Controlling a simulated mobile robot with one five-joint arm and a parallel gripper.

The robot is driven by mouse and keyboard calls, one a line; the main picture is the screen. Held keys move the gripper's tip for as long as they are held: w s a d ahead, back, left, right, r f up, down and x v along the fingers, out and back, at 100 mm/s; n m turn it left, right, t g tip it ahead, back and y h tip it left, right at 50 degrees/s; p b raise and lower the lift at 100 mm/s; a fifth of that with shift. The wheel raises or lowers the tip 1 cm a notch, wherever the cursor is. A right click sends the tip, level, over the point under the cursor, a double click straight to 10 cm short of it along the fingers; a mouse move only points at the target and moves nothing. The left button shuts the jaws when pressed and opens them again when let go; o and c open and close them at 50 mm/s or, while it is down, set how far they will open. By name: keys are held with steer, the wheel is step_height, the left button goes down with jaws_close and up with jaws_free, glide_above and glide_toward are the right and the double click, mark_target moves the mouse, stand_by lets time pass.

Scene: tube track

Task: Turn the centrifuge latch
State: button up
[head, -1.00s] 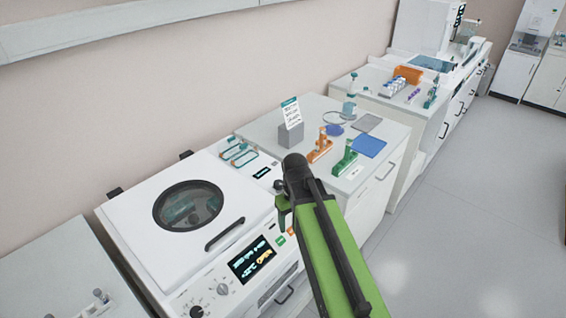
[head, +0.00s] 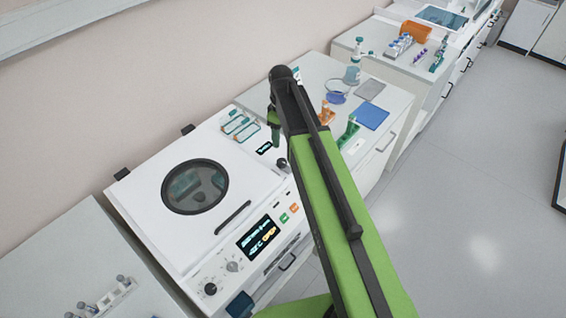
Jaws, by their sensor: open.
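The centrifuge (head: 140,200) is a white box with a round dark window (head: 195,187) in its closed lid. A dark bar handle (head: 233,217) lies at the lid's front. A small dark knob (head: 283,163) sits at the centrifuge's right front corner; I cannot tell for sure if it is the latch. My gripper (head: 276,140) hangs down above the right end of the centrifuge, close to the knob in the picture. It is open and appears empty. My green arm covers part of the bench behind it.
The front panel has a lit display (head: 258,238), dials and coloured buttons. Teal-framed racks (head: 239,125) lie right of the lid. A blue mat (head: 371,116) and an orange holder (head: 326,116) are on the right bench. A tube rack (head: 118,293) stands lower left. The floor is clear.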

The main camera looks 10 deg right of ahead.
mark_target(282, 161)
step_height(282, 161, down, 14)
steer(key=b, duration=1.2)
steer(key=shift+s+d+f+b, duration=0.1)
steer(key=shift+f+b, duration=0.05)
steer(key=shift+b, duration=0.25)
steer(key=shift+c, duration=0.2)
jaws_close()
